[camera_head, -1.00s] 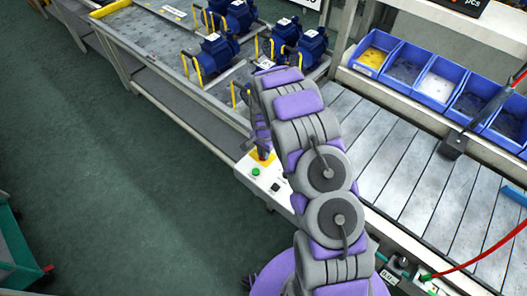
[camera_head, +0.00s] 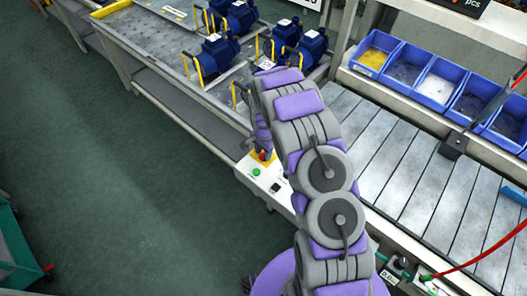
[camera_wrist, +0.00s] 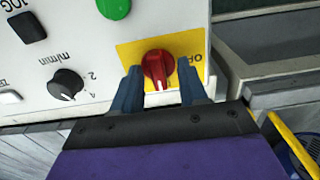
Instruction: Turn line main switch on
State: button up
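The line main switch is a red rotary knob (camera_wrist: 158,68) on a yellow plate (camera_wrist: 128,52) at the end of a white control panel (camera_wrist: 75,45). Partly covered lettering starting with "O" shows at the plate's right. My gripper (camera_wrist: 158,72) has one dark blue finger on each side of the knob, fingertips over the yellow plate. The fingers are apart, with a narrow gap visible at the right; contact at the left is unclear. In the head view the control panel (camera_head: 249,178) is partly covered by my arm, and the knob (camera_head: 263,155) shows only in part.
The panel also has a green button (camera_wrist: 114,8), a black speed dial (camera_wrist: 67,83) and a black jog button (camera_wrist: 27,27). A slatted conveyor (camera_head: 400,170), blue bins (camera_head: 440,80) and a table (camera_head: 150,40) with blue pumps surround it.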

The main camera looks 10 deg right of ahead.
notch_tip(320, 180, up, 17)
jog(key=p, duration=0.1)
jog(key=shift+r+p, duration=0.15)
jog(key=shift+p, duration=0.25)
dwell(0.6)
jog(key=s+d+r+n+b, duration=0.1)
jog(key=s+r+n, duration=0.3)
jog(key=s+r, duration=1.15)
jog(key=s+a+r+n+g+b, duration=0.1)
jog(key=s+n, duration=0.6)
jog(key=s, duration=1.9)
jog(key=shift+s+r+g, duration=0.3)
jog(key=shift+r+g, duration=0.1)
jog(key=shift+r, duration=0.05)
